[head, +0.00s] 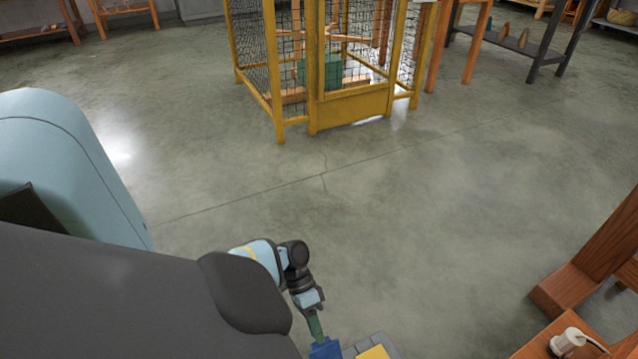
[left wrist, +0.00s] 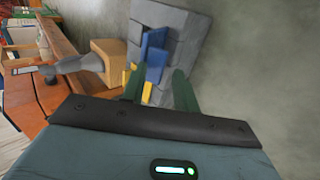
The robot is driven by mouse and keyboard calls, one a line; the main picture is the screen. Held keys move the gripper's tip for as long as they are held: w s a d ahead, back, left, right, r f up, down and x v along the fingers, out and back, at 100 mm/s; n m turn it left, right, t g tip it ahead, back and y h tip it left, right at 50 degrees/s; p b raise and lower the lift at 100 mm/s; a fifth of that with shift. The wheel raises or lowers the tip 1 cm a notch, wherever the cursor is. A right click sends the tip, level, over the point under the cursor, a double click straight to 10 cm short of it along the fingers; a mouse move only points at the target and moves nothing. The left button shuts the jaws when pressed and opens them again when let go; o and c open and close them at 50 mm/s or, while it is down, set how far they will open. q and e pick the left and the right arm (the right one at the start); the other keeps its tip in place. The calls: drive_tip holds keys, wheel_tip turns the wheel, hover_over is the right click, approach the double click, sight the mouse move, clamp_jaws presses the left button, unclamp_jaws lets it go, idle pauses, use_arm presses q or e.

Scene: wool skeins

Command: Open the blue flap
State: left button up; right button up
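The blue flap (left wrist: 154,56) shows in the left wrist view on a grey panel (left wrist: 182,28) of block-like pieces, with yellow parts (left wrist: 147,92) below it. In the head view a blue piece (head: 325,348) shows at the bottom edge, beside a yellow piece (head: 373,352). My left gripper (left wrist: 160,73) has its two green fingers apart, one on each side of the flap's lower part in the picture. It also shows in the head view (head: 316,328), right at the blue piece. I cannot tell whether the fingers touch it. My right gripper is in neither view.
A wooden bench (left wrist: 60,95) with a tan block (left wrist: 107,62) and a grey tool-like object (left wrist: 80,62) lies left of the panel. A white object with a cord (head: 567,342) sits on wood at the lower right. A yellow mesh cage (head: 350,108) stands beyond open concrete floor.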

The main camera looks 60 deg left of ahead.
use_arm(q)
drive_tip(key=a, duration=0.1)
drive_tip(key=a+b, duration=0.1)
drive_tip(key=a, duration=0.1)
drive_tip(key=a+r, duration=0.1)
drive_tip(key=shift+w+a+r, duration=0.1)
drive_tip(key=shift+w+a, duration=0.15)
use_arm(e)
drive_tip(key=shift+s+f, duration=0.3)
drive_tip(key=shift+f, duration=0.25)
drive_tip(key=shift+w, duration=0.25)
